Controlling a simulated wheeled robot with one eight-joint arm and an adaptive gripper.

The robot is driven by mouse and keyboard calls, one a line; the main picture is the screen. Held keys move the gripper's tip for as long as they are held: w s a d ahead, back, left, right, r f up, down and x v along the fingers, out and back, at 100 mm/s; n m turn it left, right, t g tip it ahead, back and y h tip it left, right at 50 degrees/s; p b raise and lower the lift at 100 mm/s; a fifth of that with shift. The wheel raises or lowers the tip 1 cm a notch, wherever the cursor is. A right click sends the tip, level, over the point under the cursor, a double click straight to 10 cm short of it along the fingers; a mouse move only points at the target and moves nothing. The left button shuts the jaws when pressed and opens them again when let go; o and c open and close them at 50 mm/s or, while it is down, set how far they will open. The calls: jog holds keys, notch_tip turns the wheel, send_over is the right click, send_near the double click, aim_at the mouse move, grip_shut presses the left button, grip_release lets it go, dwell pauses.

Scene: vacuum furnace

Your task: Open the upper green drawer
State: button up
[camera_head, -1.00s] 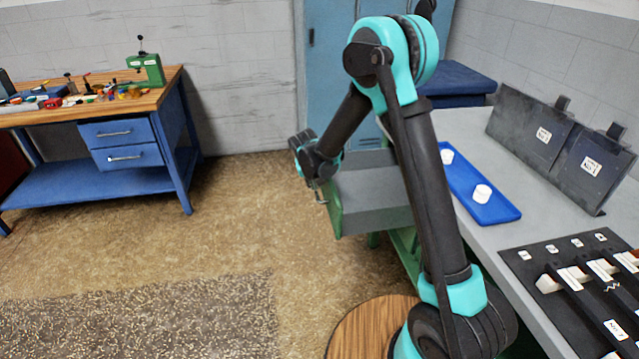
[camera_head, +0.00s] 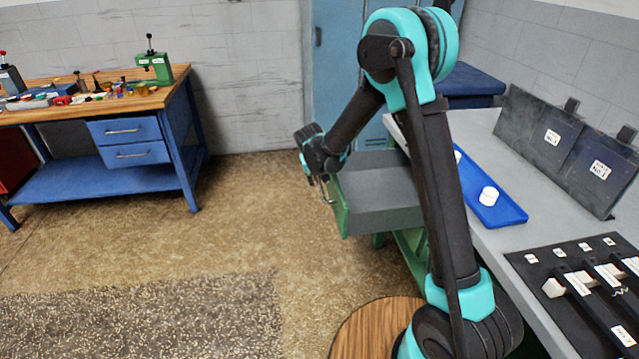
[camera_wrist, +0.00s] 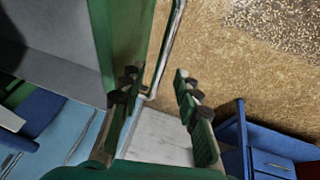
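The upper green drawer (camera_head: 341,208) is pulled out, its green front facing left and its grey, empty-looking inside showing. My arm hides its right part. In the wrist view the drawer's green front (camera_wrist: 122,28) runs down from the top. Its metal bar handle (camera_wrist: 166,52) stands off that front. My gripper (camera_head: 323,186) is at the handle. In the wrist view my gripper (camera_wrist: 160,102) has its two fingers apart, with the handle's lower end between them. The left finger is close to the drawer front; the right finger is clear of the handle. Contact on the left is unclear.
The grey worktop (camera_head: 476,133) at right bears a blue tray (camera_head: 505,213) with white pieces, dark panels and a black rack. A blue workbench (camera_head: 100,190) stands at left. The floor (camera_head: 240,220) left of the drawer is clear. A round wooden top (camera_head: 365,325) is below.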

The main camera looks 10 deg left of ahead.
jog(key=v, duration=0.9)
jog(key=shift+r, duration=0.3)
jog(key=shift+s, duration=0.1)
jog(key=s+d+r+m, duration=0.1)
jog(key=s+d, duration=0.4)
jog(key=d, duration=0.6)
jog(key=s+d+r+m, duration=0.1)
jog(key=s+d, duration=0.4)
jog(key=d, duration=0.6)
jog(key=s+d+f+m, duration=0.1)
jog(key=s+d+f, duration=0.1)
jog(key=s+d, duration=0.3)
jog(key=s+d+f+m, duration=0.1)
jog(key=s+d+f, duration=0.2)
jog(key=s+d, duration=0.3)
jog(key=s, duration=0.5)
jog(key=shift+s+d+g+y, duration=0.2)
jog(key=shift+g+y, duration=0.1)
jog(key=shift+g, duration=0.1)
